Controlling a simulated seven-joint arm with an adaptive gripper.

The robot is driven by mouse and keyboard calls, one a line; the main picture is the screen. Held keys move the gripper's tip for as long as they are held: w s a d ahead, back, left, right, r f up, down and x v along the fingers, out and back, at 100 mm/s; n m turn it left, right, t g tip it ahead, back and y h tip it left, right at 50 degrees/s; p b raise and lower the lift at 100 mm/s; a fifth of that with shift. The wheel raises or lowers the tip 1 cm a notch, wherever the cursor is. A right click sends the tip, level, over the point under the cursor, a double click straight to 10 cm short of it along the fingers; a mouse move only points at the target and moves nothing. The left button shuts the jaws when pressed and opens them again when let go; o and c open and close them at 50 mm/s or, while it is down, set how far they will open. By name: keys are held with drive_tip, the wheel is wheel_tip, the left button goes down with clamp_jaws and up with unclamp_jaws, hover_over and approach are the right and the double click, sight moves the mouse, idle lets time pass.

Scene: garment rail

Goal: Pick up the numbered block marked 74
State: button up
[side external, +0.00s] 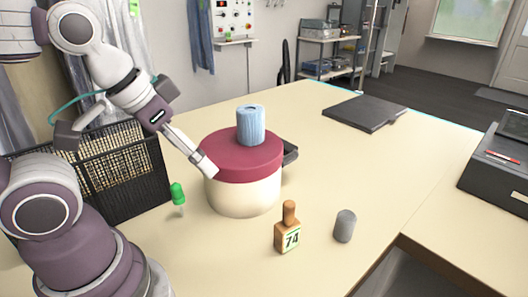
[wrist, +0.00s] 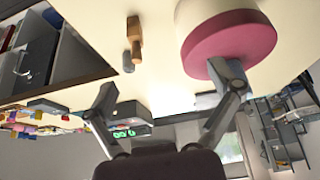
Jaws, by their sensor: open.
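The numbered block marked 74 (side external: 289,236) stands upright on the table in the side view, a wooden body with a knob on top and a white label. It also shows in the wrist view (wrist: 135,42), with its label not visible. My gripper (wrist: 167,83) is open and empty, its two fingers spread apart in the wrist view. In the side view a pale finger reaches down beside the round box, left of and above the block. The block is apart from the fingers.
A round cream box with a dark red lid (side external: 225,162) stands behind the block, with a blue ribbed cylinder (side external: 251,125) on it. A grey cylinder (side external: 345,226) stands right of the block. A green-topped item (side external: 178,194) and black basket (side external: 130,180) are left.

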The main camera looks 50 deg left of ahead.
drive_tip(key=shift+c, duration=0.8)
drive_tip(key=n+g, duration=0.6)
drive_tip(key=n, duration=1.2)
hover_over(288, 224)
drive_tip(key=w, duration=0.1)
wheel_tip(288, 224, down, 8)
drive_tip(key=shift+a+f, duration=0.1)
drive_tip(key=shift+f, duration=0.05)
drive_tip(key=f, duration=1)
drive_tip(key=shift+s+a, duration=0.15)
drive_tip(key=shift+a, duration=0.05)
drive_tip(key=shift+c, duration=0.3)
